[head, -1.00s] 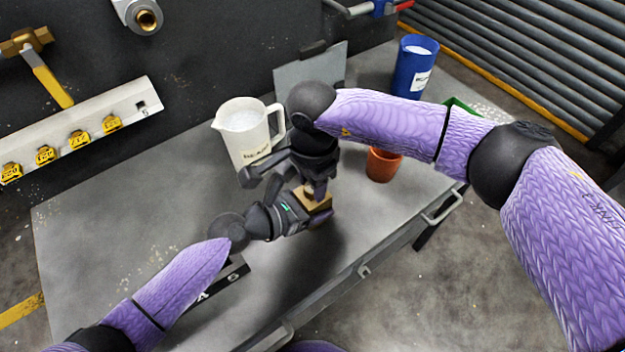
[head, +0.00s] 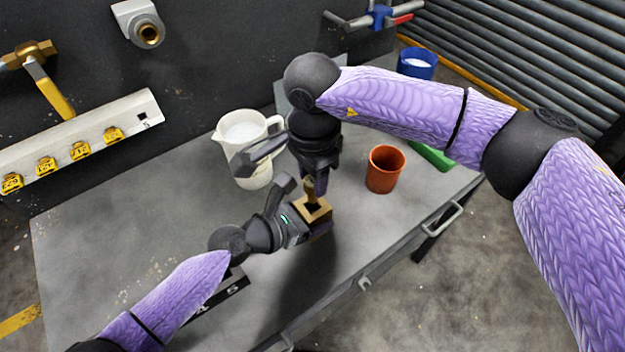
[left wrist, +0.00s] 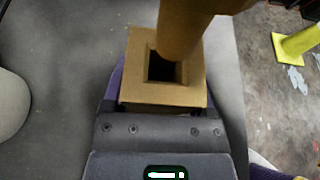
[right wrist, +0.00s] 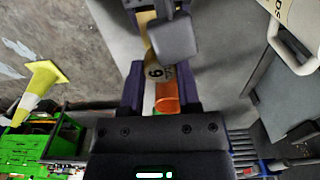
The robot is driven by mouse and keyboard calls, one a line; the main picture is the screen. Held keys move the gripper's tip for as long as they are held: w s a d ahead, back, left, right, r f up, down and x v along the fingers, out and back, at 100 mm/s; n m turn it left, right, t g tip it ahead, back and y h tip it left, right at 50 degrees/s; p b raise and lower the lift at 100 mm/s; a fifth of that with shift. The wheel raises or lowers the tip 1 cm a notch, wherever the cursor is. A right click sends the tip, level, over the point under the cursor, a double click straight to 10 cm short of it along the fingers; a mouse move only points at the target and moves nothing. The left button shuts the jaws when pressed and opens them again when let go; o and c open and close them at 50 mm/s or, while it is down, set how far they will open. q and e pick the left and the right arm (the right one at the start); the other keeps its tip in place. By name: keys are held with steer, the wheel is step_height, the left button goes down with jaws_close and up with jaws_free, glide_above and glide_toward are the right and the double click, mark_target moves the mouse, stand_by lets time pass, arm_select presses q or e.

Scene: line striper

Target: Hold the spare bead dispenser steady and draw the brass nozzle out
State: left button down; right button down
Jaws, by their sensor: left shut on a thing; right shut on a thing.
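The spare bead dispenser (head: 318,211) shows as a tan, square block with a dark square hole in its top. My left gripper (head: 301,223) is shut on it low over the table. In the left wrist view the block (left wrist: 160,95) sits between the jaws, its hole partly open to sight. My right gripper (head: 318,180) is above, shut on the brass nozzle (head: 310,192). In the left wrist view the nozzle (left wrist: 187,30) is a round brass rod whose rounded lower end overlaps the hole's edge and appears clear of it. The right wrist view shows the right fingers (right wrist: 159,87); the grip is hard to make out.
A white pitcher (head: 256,165) stands behind the grippers. An orange cup (head: 384,170) is to their right, with a green container (head: 432,157) beyond. A blue cup (head: 417,63) stands at the back. A dark numbered block (head: 226,292) lies under my left arm.

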stand_by(0.3)
arm_select(q)
jaws_free()
steer(key=v, duration=1.2)
steer(key=shift+f, duration=0.15)
steer(key=shift+s, duration=0.1)
